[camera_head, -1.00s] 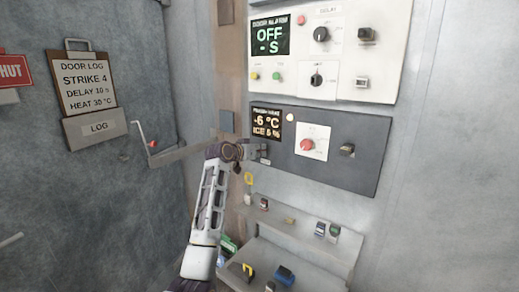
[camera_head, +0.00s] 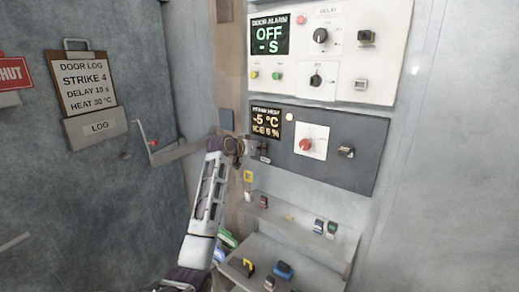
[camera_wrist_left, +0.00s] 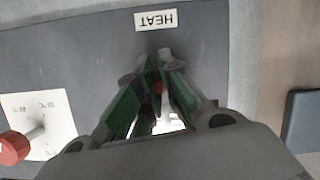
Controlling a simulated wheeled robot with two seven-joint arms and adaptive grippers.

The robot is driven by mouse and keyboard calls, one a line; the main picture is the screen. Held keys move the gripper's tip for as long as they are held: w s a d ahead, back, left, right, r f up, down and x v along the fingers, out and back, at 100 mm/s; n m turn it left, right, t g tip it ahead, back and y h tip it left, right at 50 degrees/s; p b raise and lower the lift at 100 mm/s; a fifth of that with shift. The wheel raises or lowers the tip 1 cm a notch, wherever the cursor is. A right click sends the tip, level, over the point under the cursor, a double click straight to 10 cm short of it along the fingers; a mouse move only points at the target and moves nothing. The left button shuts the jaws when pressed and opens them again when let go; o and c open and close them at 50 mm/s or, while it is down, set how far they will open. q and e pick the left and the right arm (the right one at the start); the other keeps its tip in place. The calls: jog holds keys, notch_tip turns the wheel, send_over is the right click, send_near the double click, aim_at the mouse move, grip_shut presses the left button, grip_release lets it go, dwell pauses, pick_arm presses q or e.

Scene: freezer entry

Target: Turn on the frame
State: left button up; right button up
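The dark grey frame heat panel (camera_head: 330,172) is on the wall, with a display (camera_head: 266,123) reading -5 °C and ICE 5 %. It carries a red knob (camera_head: 305,145) on a white dial plate and a small switch (camera_head: 346,151) at the right. My left gripper (camera_head: 255,148) is at the panel's lower left, by the HEAT label (camera_head: 265,159). In the left wrist view, the left gripper's fingers (camera_wrist_left: 157,65) are close together below the upside-down HEAT label (camera_wrist_left: 156,19). A small red spot shows between them. The fingers hide the control there, so its position cannot be seen. My right gripper is out of view.
The white door alarm panel (camera_head: 375,75) is above, its display (camera_head: 270,36) reading OFF. A shelf (camera_head: 315,262) with several small coloured items is below. A door log board (camera_head: 85,82) and a lever with a red tip (camera_head: 153,143) are at the left.

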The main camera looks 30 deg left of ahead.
pick_arm(q)
jog(key=o, duration=0.5)
jog(key=shift+o, duration=0.2)
jog(key=shift+s, duration=0.15)
jog(key=v, duration=1.1)
jog(key=shift+s+r, duration=0.2)
jog(key=shift+s, duration=0.15)
jog(key=shift+a, duration=0.1)
